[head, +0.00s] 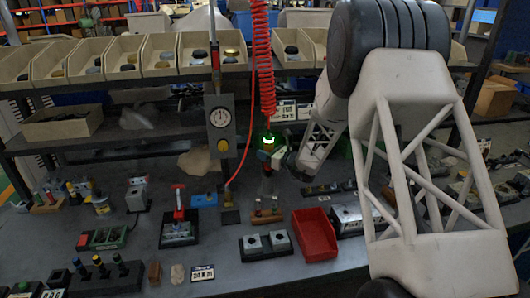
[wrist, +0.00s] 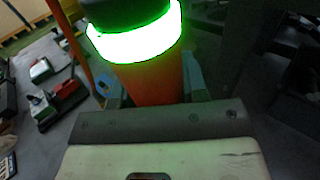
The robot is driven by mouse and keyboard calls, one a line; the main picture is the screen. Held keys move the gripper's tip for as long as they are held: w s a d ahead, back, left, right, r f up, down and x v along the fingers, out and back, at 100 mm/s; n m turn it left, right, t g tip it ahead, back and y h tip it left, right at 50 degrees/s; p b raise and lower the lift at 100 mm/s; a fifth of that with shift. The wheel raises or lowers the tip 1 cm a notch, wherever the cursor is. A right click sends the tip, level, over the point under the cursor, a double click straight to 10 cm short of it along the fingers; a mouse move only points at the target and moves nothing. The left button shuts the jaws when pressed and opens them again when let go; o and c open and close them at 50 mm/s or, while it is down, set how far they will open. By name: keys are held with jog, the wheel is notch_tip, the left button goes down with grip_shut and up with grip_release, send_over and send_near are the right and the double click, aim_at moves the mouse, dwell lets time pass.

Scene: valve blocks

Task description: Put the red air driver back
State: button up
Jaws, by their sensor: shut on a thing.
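The red air driver (wrist: 155,82) fills the upper middle of the wrist view, with a bright green glowing ring around it and a dark part above. My gripper (wrist: 152,92) is shut on its red body, one grey-blue finger on each side. In the head view my gripper (head: 272,153) is at the centre, just below the glowing ring of the driver (head: 268,139). The driver looks upright, under a red coiled hose (head: 264,60). Its lower end is hard to make out against the dark things below, and I cannot tell whether it touches anything.
A pressure gauge (head: 222,118) on a post stands left of my gripper. A thin red hose curves down beside it. A red bin (head: 314,234) and a block with two grey pieces (head: 265,244) are in front. Cream bins (head: 130,58) line the shelf behind.

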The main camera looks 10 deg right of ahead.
jog(key=shift+f, duration=1.15)
dwell(0.5)
jog(key=o, duration=1.3)
jog(key=shift+f, duration=0.1)
jog(key=shift+v, duration=3.9)
